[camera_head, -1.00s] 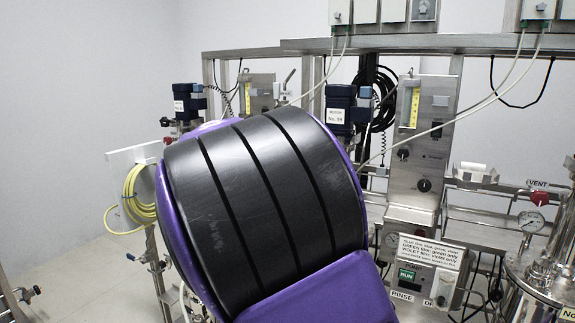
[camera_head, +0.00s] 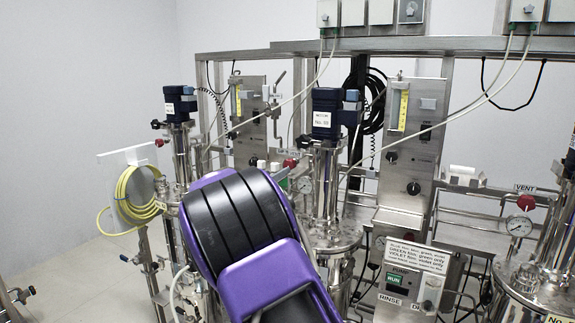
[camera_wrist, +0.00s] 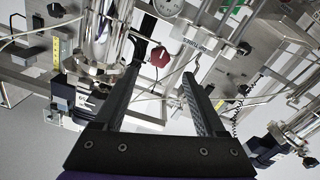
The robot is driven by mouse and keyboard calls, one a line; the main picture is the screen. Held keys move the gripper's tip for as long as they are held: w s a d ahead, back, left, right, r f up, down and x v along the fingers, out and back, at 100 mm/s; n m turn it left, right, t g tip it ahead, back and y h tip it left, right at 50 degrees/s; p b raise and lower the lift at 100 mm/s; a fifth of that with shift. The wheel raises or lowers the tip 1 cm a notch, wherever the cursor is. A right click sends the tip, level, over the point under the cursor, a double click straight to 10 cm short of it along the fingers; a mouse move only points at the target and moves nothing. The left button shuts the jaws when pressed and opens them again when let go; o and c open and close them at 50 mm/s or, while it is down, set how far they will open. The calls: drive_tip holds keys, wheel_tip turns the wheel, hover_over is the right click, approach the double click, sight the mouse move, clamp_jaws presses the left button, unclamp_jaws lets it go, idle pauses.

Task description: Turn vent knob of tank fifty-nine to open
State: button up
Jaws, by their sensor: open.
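A tank (camera_head: 330,235) with a dark blue motor (camera_head: 326,112) stands at the middle in the head view; its motor label is too small to read surely. A red knob (camera_head: 290,164) shows left of that tank's column, just above my arm. In the wrist view a dark red faceted knob (camera_wrist: 159,56) lies beyond and between the fingertips, apart from them. My gripper (camera_wrist: 161,72) is open and empty. In the head view my purple and black arm hides the gripper. The knob's open or closed mark is not readable.
A second red knob (camera_head: 526,203), under a VENT label (camera_head: 525,188), stands by a gauge (camera_head: 519,225) at the right. A panel with a green RUN display (camera_head: 394,279) stands front right. A yellow hose coil (camera_head: 135,195) hangs at the left. Pipes and cables crowd the skid.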

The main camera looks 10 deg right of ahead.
sight(288, 166)
drive_tip(key=p+x, duration=0.1)
drive_tip(key=x, duration=0.7)
drive_tip(key=shift+w+d, duration=0.1)
drive_tip(key=shift+w, duration=0.05)
clamp_jaws()
